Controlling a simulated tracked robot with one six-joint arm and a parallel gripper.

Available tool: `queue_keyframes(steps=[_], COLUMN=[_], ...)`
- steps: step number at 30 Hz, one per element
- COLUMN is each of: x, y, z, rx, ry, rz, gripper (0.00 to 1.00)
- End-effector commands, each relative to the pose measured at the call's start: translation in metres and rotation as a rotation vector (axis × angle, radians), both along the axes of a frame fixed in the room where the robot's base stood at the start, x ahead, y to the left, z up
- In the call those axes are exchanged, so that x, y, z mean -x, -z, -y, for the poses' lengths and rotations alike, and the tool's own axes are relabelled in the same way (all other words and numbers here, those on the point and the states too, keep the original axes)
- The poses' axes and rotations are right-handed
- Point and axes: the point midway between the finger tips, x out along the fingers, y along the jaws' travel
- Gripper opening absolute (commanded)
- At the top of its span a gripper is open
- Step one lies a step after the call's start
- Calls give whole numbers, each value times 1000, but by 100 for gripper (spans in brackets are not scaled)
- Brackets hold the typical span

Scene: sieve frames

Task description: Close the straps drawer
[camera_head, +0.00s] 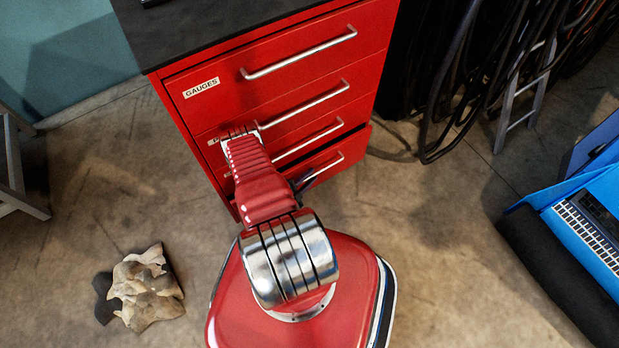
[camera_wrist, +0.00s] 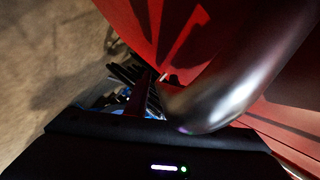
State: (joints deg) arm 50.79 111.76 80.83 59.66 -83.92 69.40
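A red tool cabinet (camera_head: 290,70) has a stack of drawers with silver bar handles. The top drawer carries a label reading GAUGES (camera_head: 201,88); the lower labels are covered by my arm or too small to read, so no straps label can be read. The lowest visible drawer (camera_head: 345,155) stands out from the cabinet front, partly open. My gripper (camera_head: 302,183) is low at this drawer's front, near its handle, mostly hidden behind my arm. In the wrist view, a large blurred silver bar (camera_wrist: 235,95) crosses close to dark finger parts (camera_wrist: 140,90); opening and contact are unclear.
A crumpled tan cloth (camera_head: 145,288) lies on the floor at left. Black cables (camera_head: 470,80) hang right of the cabinet, by a small grey ladder (camera_head: 525,95). A blue case (camera_head: 595,205) and a black roll (camera_head: 560,265) are at far right. Floor between is clear.

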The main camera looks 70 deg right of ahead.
Motion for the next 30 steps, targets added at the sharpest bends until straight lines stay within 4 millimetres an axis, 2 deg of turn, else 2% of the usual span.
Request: queue_keyframes(steps=[1,9,24,30], x=[0,0,0,-16], y=[0,0,1,1], z=[0,0,0,14], rx=[0,-1,-2,0], ry=[0,1,0,1], rz=[0,0,0,1], gripper=[19,0,0,0])
